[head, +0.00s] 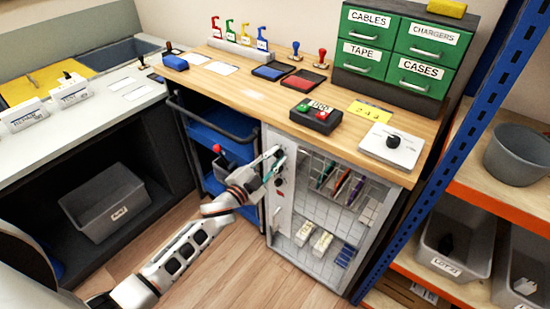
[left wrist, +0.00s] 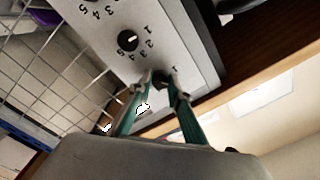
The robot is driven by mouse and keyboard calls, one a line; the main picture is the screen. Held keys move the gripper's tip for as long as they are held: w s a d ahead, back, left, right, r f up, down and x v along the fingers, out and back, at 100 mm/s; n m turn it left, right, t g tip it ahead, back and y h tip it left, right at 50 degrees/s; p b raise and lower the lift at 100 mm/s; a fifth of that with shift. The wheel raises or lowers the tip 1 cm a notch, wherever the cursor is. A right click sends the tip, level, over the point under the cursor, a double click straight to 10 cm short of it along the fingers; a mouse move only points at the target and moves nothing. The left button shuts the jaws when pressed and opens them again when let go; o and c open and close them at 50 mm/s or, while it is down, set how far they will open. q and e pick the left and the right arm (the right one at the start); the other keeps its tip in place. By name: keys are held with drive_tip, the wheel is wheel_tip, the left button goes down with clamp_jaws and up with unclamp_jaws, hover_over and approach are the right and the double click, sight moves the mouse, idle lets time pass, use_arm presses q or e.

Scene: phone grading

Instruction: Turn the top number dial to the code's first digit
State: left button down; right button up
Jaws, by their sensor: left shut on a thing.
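The door of the cabinet carries a light panel (left wrist: 182,38) with black number dials in a row. My left gripper (head: 277,152) is at the top of this panel, just under the wooden counter. In the left wrist view its two green fingers (left wrist: 160,82) are shut on the top dial (left wrist: 162,76), whose face and pointer are mostly hidden by the fingertips. A second dial (left wrist: 129,40) with a white pointer mark and printed numbers sits beside it, free of the gripper. A yellow note (head: 370,111) with dark digits, too small to read surely, lies on the counter. My right gripper is not in view.
A black box with red and green buttons (head: 316,118) and a white device with a black knob (head: 392,147) stand on the counter (head: 240,92). A wire-grid rack (head: 335,205) holds items below. A blue cart (head: 215,135) stands left of the cabinet.

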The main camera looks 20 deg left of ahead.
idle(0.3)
use_arm(q)
drive_tip(key=c, duration=1.9)
unclamp_jaws()
drive_tip(key=shift+s, duration=0.1)
drive_tip(key=v, duration=1.1)
drive_tip(key=shift+s+a, duration=0.1)
drive_tip(key=shift+s, duration=0.3)
drive_tip(key=s+d+f+n+g+y, duration=0.1)
drive_tip(key=s+f+n+g, duration=0.1)
drive_tip(key=s+f, duration=0.4)
drive_tip(key=s+d+f+n+g+y, duration=0.1)
drive_tip(key=s+f+n, duration=0.3)
drive_tip(key=s, duration=0.4)
drive_tip(key=s+d+f+n+g+y, duration=0.1)
drive_tip(key=s+f+n+g, duration=0.2)
drive_tip(key=s+f, duration=0.4)
drive_tip(key=shift+s+f+g, duration=0.35)
drive_tip(key=shift+s+g, duration=0.05)
drive_tip(key=shift+s, duration=0.2)
